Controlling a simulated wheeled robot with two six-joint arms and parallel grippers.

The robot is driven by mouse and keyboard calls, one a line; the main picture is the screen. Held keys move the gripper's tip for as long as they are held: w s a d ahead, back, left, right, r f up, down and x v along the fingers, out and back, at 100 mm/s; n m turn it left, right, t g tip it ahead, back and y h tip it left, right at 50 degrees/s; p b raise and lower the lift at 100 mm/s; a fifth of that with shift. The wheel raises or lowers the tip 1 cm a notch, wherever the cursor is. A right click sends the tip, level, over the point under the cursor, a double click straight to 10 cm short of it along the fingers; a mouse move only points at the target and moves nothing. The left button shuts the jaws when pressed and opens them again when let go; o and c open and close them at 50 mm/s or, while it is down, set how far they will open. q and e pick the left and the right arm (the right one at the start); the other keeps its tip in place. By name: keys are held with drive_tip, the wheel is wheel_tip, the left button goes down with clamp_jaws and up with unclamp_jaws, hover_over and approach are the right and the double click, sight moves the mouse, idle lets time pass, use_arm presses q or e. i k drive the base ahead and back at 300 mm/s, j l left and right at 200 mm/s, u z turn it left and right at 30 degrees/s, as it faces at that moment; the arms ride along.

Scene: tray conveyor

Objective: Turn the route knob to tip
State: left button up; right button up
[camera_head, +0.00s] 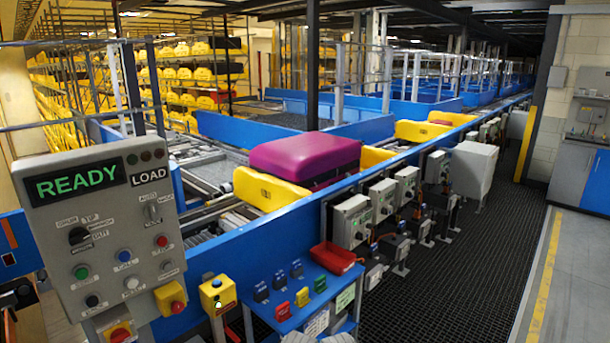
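The grey control panel (145,214) stands at the left. Its display (77,182) reads READY in green. The black route knob (78,235) is on the panel's left side, below the display. Small labels surround it, among them DRUM, TIP and OUT. The knob's pointer is too small to read for certain. Nothing covers the knob.
The panel also has several coloured buttons, a switch (152,213) and a red stop button (177,307) on a yellow box. A yellow button post (218,296) stands right of it. A purple case (305,156) rides in a yellow tray (270,190) on the conveyor. A dark mat floor (470,250) is at right.

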sight(79, 235)
drive_tip(key=u, duration=1.3)
